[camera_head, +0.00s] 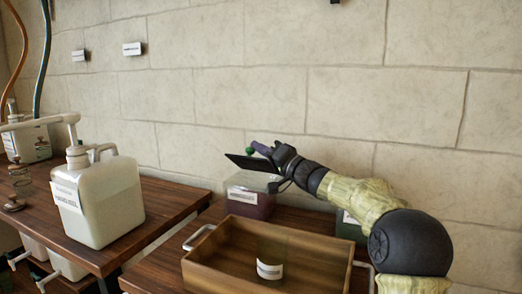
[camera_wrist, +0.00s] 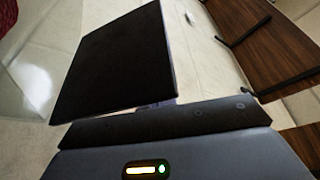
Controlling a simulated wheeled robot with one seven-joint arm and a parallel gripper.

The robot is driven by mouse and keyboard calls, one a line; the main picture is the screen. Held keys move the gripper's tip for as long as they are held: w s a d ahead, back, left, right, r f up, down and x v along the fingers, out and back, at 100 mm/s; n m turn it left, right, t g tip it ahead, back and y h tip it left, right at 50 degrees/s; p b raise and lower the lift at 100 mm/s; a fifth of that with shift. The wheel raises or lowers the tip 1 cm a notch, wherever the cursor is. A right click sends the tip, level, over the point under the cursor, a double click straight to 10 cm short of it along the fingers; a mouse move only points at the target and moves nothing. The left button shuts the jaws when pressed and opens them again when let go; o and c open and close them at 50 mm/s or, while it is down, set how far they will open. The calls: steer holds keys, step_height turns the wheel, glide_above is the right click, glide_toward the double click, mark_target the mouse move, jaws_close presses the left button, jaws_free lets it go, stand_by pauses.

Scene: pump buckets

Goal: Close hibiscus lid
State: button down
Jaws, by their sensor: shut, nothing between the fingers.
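The hibiscus container (camera_head: 248,203) is a clear box with dark red contents and a white label, standing against the wall behind the wooden tray.
A wooden tray (camera_head: 208,262) with a white labelled cup (camera_head: 269,269) stands in front of the box. Another labelled container (camera_head: 350,228) is partly behind my arm. A white pump jug (camera_head: 110,205) stands on the left table. The stone wall (camera_head: 300,110) is close behind.

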steer(key=shift+r, duration=0.1)
step_height(320, 180, up, 10)
steer(key=p, duration=0.4)
steer(key=shift+f, duration=0.2)
